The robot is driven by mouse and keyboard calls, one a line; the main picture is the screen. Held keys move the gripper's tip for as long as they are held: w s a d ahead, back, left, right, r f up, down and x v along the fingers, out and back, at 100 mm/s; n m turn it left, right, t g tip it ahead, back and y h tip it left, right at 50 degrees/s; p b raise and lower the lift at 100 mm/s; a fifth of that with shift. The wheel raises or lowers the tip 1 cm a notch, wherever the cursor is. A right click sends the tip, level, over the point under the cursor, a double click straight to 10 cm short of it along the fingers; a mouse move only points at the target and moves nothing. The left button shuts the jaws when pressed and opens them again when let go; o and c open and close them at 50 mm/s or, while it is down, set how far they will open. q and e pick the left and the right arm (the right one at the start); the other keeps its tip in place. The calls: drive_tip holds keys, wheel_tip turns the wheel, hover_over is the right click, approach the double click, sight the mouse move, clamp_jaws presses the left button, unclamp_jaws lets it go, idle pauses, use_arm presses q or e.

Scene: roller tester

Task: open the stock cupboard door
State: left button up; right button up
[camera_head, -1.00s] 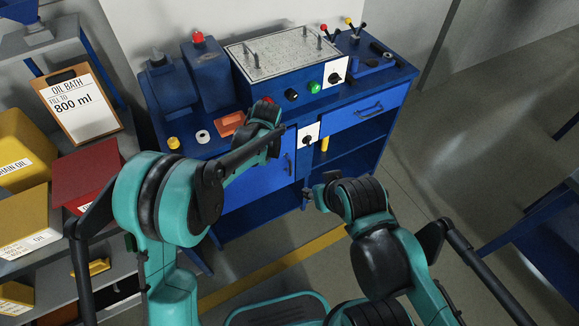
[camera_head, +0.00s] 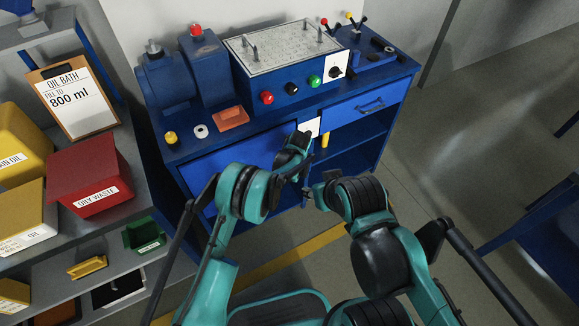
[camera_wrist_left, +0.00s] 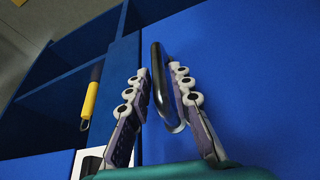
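The blue cupboard door (camera_head: 232,155) is on the left front of the blue bench and looks closed; my left arm covers part of it. In the left wrist view the door (camera_wrist_left: 245,75) shows a dark curved handle (camera_wrist_left: 159,80). My left gripper (camera_wrist_left: 160,82) is open, with one finger on each side of the handle and gaps visible. In the head view my left gripper (camera_head: 303,146) is at the door's right side, and the handle is hidden there. My right gripper (camera_head: 309,192) hangs in front of the bench, away from the door; its fingers are too small to read.
A white switch plate (camera_head: 311,127) is just above my left gripper. A yellow-handled tool (camera_head: 325,140) hangs to its right, beside open shelves (camera_head: 350,145). A shelf rack with an oily waste bin (camera_head: 88,178) stands on the left. The floor before the bench is clear.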

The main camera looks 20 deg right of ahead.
use_arm(q)
drive_tip(key=shift+b+x, duration=0.35)
drive_tip(key=shift+x, duration=1.15)
drive_tip(key=shift+r, duration=0.1)
clamp_jaws()
